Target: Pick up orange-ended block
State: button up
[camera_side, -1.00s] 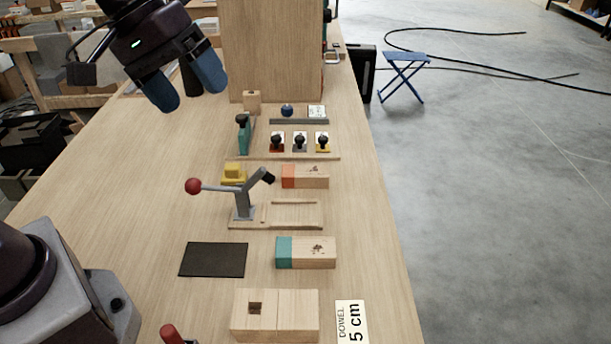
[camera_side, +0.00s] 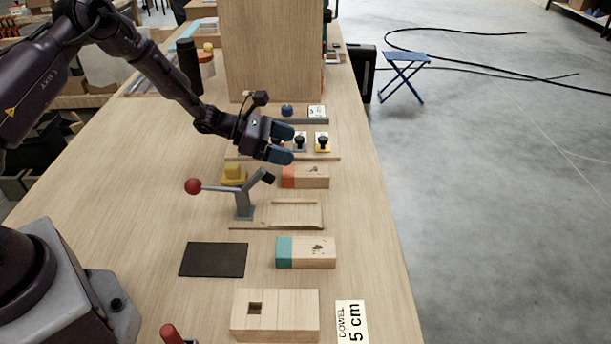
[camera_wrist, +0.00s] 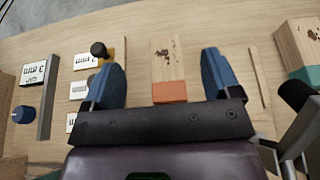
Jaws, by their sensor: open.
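The orange-ended block (camera_side: 312,177) lies on the wooden table, its orange end to the left and its bare wood marked with dark specks. In the wrist view the block (camera_wrist: 170,62) lies between and beyond my two blue fingertips, its orange end nearest me. My gripper (camera_side: 291,144) is open and empty, just above and behind the block in the side view. In the wrist view my gripper (camera_wrist: 162,75) shows its fingers spread on either side of the block. I cannot tell the exact height of the fingers over it.
A lever with a red ball (camera_side: 193,186) stands left in front of the block. A yellow piece (camera_side: 233,174) is beside it. Knobbed stamps (camera_side: 322,141) stand behind the block. A teal-ended block (camera_side: 312,252) lies nearer. The table's right edge is close by.

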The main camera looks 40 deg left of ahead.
aim_at(291, 170)
notch_tip(291, 170, down, 4)
jog(key=shift+r, duration=0.1)
notch_tip(291, 170, down, 3)
jog(key=shift+s+f, duration=0.1)
jog(key=shift+x, duration=1.15)
jog(key=shift+w+d, duration=0.25)
jog(key=shift+w, duration=0.05)
jog(key=shift+c, duration=0.2)
jog(key=c, duration=1)
